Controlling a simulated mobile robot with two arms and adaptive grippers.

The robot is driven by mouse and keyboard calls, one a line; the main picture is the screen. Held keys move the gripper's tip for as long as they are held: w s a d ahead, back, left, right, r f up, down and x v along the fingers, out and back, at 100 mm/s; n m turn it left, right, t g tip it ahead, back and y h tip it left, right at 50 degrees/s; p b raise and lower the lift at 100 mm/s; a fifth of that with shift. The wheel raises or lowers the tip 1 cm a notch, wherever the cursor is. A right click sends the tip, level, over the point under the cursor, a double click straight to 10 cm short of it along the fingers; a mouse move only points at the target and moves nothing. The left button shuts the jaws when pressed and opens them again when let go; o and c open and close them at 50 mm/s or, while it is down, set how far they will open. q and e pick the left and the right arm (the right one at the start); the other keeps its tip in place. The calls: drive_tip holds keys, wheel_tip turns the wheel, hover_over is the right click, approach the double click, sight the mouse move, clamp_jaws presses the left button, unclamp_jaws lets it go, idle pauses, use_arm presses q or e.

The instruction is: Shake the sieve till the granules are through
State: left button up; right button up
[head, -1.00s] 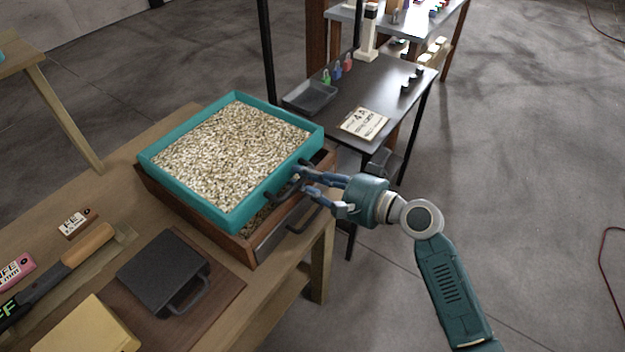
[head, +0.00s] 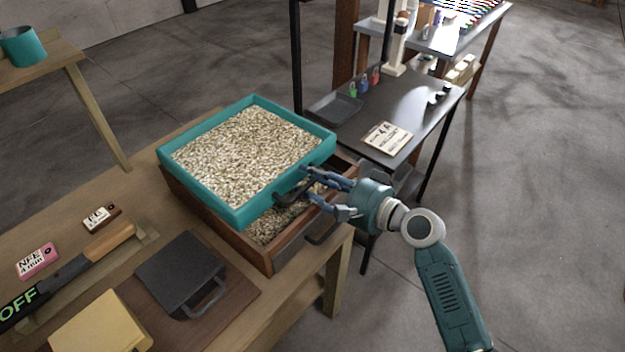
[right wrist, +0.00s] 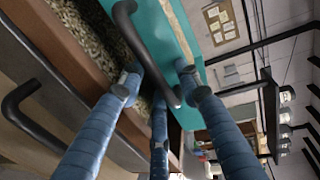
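The teal sieve (head: 328,150) is full of pale granules (head: 250,145). It sits on a brown wooden box (head: 262,256) on the workbench, shifted toward the back left, so granules in the box (head: 270,226) show along its front. My right gripper (head: 308,187) is at the sieve's dark front handle (head: 290,196). In the right wrist view its blue fingers (right wrist: 155,80) close around the handle (right wrist: 150,55). Part of the grip is hidden. The box has its own dark handle (head: 322,236), free of the gripper. My left gripper is out of view.
A dark dustpan-like tray (head: 180,272), a yellow block (head: 100,325), a brush-like tool (head: 70,270) and small labels lie on the bench's near left. A dark table (head: 420,110) with a card (head: 387,138) stands behind right. A teal cup (head: 22,46) stands far left.

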drive_tip(key=v, duration=1.2)
idle(0.6)
